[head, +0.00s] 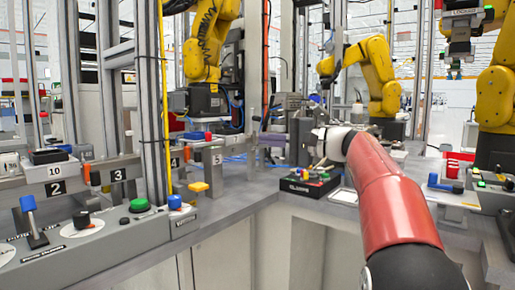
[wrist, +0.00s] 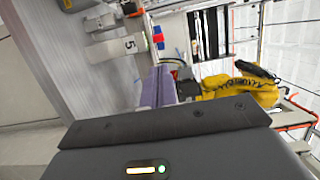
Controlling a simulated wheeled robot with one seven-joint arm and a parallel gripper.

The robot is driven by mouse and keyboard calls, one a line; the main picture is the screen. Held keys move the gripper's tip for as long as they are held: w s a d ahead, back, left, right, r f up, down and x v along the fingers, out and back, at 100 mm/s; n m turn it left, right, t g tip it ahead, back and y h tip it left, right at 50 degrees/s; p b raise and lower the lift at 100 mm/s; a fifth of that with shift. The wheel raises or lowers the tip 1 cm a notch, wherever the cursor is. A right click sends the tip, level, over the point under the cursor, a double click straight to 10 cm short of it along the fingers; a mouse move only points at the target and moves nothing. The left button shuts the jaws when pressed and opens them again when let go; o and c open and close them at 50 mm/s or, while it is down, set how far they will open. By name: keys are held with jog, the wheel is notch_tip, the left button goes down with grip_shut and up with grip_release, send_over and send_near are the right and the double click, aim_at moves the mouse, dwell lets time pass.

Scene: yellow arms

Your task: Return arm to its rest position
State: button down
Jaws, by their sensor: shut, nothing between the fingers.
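My red and black arm (head: 385,195) reaches up from the lower right in the head view. Its white wrist (head: 335,143) is above the worktop. My gripper (wrist: 158,86) shows in the wrist view beyond its dark grey body, which carries a small lit strip. Its two purple-grey fingers lie together with nothing between them. In the head view the fingers are small and hard to tell from the clutter behind. The gripper appears to be apart from the counter.
A black box with coloured buttons (head: 308,183) sits on the counter just below my wrist. A block marked 5 (head: 211,160) stands left of it. A control panel with a green button (head: 139,205) is at left. Yellow robot arms (head: 380,75) stand behind; a yellow post (head: 164,90) rises at left.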

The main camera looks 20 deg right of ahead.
jog(key=shift+a, duration=0.1)
jog(key=s+a+f+n+g+h, duration=0.2)
jog(key=s+a+f+g+h, duration=0.3)
jog(key=s+a+f, duration=0.8)
jog(key=s+d+f+n+h, duration=0.3)
jog(key=s+f+h, duration=0.1)
jog(key=s+f, duration=0.6)
jog(key=s+d+f+n+h, duration=0.2)
jog(key=s+f+h, duration=0.3)
jog(key=s+f, duration=0.5)
jog(key=shift+s+d+f+n+g, duration=0.3)
jog(key=shift+d+f+n+g, duration=0.1)
jog(key=shift+d+f, duration=0.4)
jog(key=c, duration=2.2)
grip_release()
jog(key=shift+r, duration=0.15)
